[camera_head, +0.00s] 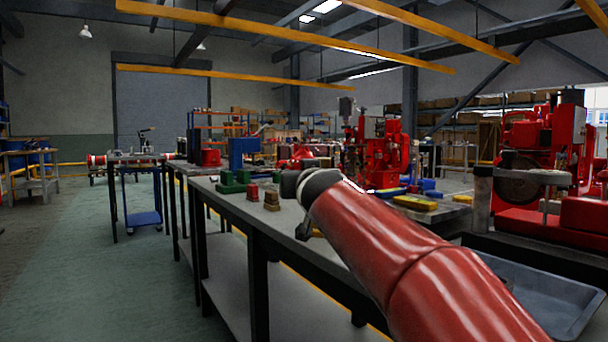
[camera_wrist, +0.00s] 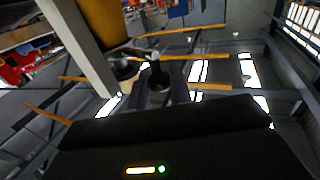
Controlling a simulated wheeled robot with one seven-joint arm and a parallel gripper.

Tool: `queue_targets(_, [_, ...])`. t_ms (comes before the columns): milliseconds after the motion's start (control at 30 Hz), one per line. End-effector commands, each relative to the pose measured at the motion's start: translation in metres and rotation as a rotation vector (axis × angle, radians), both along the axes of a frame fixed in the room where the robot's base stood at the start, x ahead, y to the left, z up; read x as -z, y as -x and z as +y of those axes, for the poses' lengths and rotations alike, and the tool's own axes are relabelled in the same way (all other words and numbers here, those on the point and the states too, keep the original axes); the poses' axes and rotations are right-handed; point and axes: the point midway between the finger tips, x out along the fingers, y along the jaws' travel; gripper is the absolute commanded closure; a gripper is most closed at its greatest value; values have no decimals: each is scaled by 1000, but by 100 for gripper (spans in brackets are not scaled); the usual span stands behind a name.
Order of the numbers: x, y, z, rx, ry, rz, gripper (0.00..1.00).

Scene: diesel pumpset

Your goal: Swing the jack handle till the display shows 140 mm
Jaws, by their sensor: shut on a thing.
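In the wrist view my gripper (camera_wrist: 160,90) is shut on a dark, knob-like part (camera_wrist: 157,76), which looks like the end of the jack handle. Most of the handle is hidden, and I cannot tell its angle. A pale upright block (camera_wrist: 80,50) with an orange cylinder (camera_wrist: 102,27) stands close beside the gripper at upper left. In the head view my red arm reaches over the bench and hides the grip and most of the jack. I see no readable display in either view.
The long grey bench (camera_head: 283,222) carries green blocks (camera_head: 234,182), small brown blocks (camera_head: 271,201), a blue machine (camera_head: 241,150) and a yellow item (camera_head: 415,203). Red engines (camera_head: 383,155) stand behind. A grey tray (camera_head: 550,297) lies at right. The green floor (camera_head: 110,270) at left is clear.

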Motion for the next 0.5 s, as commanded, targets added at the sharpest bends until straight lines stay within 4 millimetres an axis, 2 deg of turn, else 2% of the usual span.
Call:
queue_targets(467, [1,-1,-1,-5,1,3,100])
queue_targets(500, [1,-1,0,-4,1,3,76])
